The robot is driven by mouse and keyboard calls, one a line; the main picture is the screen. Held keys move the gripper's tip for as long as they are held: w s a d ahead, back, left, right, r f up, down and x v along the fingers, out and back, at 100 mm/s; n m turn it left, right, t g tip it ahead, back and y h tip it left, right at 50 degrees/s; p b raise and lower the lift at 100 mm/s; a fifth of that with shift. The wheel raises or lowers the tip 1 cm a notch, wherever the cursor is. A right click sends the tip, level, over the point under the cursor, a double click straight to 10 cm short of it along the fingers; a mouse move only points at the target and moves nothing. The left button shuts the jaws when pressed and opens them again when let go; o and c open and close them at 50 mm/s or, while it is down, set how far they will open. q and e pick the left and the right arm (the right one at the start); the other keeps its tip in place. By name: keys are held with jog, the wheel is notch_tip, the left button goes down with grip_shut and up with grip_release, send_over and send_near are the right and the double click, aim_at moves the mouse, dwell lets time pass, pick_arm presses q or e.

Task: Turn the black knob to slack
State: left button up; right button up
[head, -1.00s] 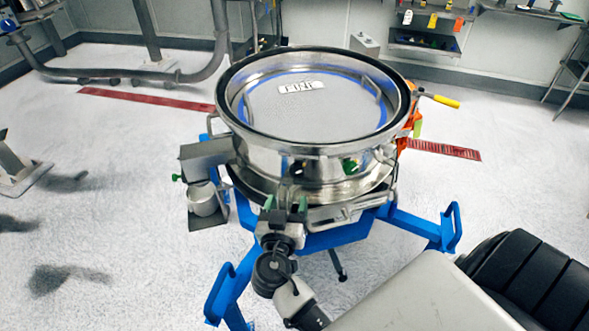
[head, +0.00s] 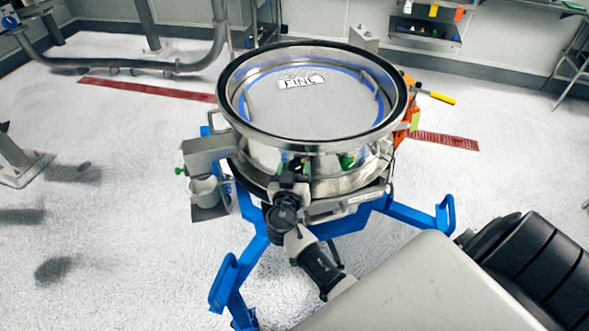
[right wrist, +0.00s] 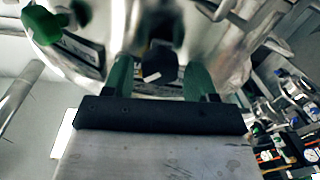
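The sifter (head: 315,120) is a round steel drum with a dark rim and a "FINE" label on its mesh. The black knob (right wrist: 160,60) is on the drum's near side; in the head view my gripper mostly hides it. My right gripper (head: 292,172) is up against that side of the drum. In the right wrist view the right gripper (right wrist: 160,82) has its two green fingers apart, one on each side of the knob, with a gap visible at both sides. The knob's pointer and any marks are too blurred to read. My left gripper is out of view.
A green knob (head: 347,161) is on the drum right of my gripper, and it shows upper left in the wrist view (right wrist: 42,24). A blue frame (head: 232,282) carries the drum. A grey box with a cup (head: 204,190) hangs at left. A yellow handle (head: 442,98) sticks out right.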

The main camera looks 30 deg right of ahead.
jog(key=c, duration=0.7)
jog(key=shift+f+n+b, duration=0.2)
jog(key=shift+n+b, duration=1.05)
jog(key=shift+n, duration=0.35)
jog(key=shift+a+n+b, duration=0.1)
jog(key=shift+n+b, duration=0.3)
jog(key=shift+n, duration=0.5)
jog(key=n, duration=0.2)
jog(key=shift+n+b, duration=0.35)
jog(key=shift+n, duration=0.05)
jog(key=n, duration=0.4)
jog(key=shift+w+n, duration=0.1)
jog(key=shift+n, duration=0.2)
jog(key=n+p, duration=0.1)
jog(key=n, duration=0.4)
jog(key=shift+n, duration=0.3)
